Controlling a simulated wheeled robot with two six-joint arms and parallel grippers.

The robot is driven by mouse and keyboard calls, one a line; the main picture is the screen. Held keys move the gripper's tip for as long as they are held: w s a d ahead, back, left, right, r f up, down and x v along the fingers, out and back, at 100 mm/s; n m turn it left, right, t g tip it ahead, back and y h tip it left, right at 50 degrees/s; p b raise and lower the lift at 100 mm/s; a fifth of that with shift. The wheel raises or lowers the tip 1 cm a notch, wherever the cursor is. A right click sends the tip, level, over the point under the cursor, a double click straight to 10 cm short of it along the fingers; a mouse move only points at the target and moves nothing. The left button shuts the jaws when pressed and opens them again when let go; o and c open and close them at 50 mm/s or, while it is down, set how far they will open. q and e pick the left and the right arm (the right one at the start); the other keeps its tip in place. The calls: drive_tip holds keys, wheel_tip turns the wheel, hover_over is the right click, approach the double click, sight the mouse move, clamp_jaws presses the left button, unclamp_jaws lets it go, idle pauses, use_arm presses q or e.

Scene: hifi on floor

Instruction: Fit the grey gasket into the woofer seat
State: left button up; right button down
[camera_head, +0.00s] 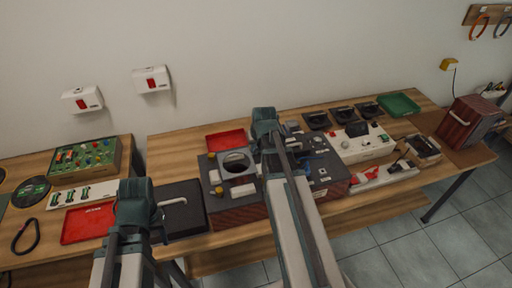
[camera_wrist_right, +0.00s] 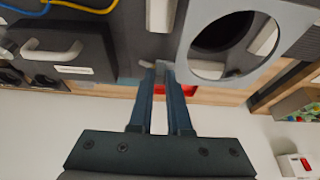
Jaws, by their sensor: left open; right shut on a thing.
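The grey gasket (camera_wrist_right: 192,48) is a flat square plate with a large round hole. It also shows in the head view (camera_head: 239,179), over the top of the dark hi-fi cabinet. The woofer seat (camera_wrist_right: 222,32) is a dark round opening seen partly through the gasket's hole, offset from it. I cannot tell whether the gasket touches the cabinet. My left gripper (camera_head: 132,200) is open, left of the cabinet near a black case.
The black case (camera_head: 186,213) with a light handle stands beside the cabinet (camera_head: 330,176). Red trays (camera_head: 88,224) and (camera_head: 226,140) lie left of and behind it. A green tray (camera_head: 398,104) and white units (camera_head: 362,146) crowd the right. Little bench is free.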

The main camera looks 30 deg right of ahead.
drive_tip(key=shift+f, duration=0.1)
drive_tip(key=shift+f+b, duration=2.75)
drive_tip(key=shift+b, duration=0.15)
drive_tip(key=c, duration=0.8)
unclamp_jaws()
drive_tip(key=p+v, duration=1.3)
drive_tip(key=v, duration=0.1)
drive_tip(key=shift+s, duration=0.1)
